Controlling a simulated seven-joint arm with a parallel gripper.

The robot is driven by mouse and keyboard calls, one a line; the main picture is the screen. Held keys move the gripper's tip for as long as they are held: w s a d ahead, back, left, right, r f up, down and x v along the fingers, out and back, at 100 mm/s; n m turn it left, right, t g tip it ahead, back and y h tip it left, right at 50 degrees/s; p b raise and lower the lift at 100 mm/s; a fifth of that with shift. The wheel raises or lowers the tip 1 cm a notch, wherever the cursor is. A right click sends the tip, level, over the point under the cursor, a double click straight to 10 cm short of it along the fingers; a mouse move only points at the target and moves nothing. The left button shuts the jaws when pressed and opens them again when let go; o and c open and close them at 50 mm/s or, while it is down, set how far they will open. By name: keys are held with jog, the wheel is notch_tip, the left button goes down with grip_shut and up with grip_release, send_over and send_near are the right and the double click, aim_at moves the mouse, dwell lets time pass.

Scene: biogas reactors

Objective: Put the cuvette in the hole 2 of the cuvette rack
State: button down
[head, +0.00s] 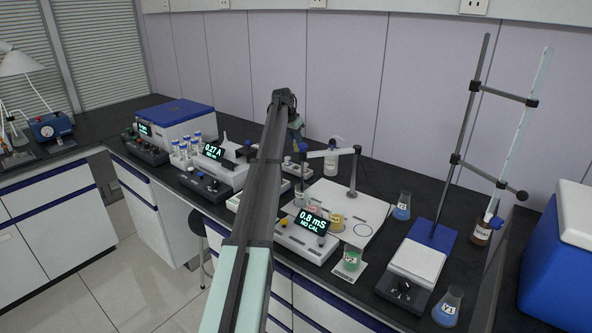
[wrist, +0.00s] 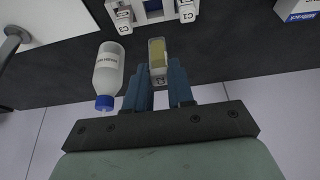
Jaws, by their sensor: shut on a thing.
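My gripper (wrist: 158,88) is shut on the cuvette (wrist: 157,58), a small clear piece with yellowish contents and a white label at its lower end. The cuvette sits between the blue fingertips, above the dark bench. The cuvette rack (wrist: 153,12), white and blue, is partly cut off at the top edge of the wrist view, with labelled pieces on its left and right sides. The cuvette appears apart from it. Hole 2 cannot be made out.
A white bottle with a blue cap (wrist: 107,75) stands close to the left of the cuvette. In the head view, meters, beakers and a stand (head: 352,180) crowd the bench around my arm.

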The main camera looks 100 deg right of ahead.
notch_tip(320, 180, down, 10)
jog(key=shift+r, duration=0.1)
dwell(0.4)
jog(key=c, duration=1)
grip_release()
jog(key=v, duration=1.2)
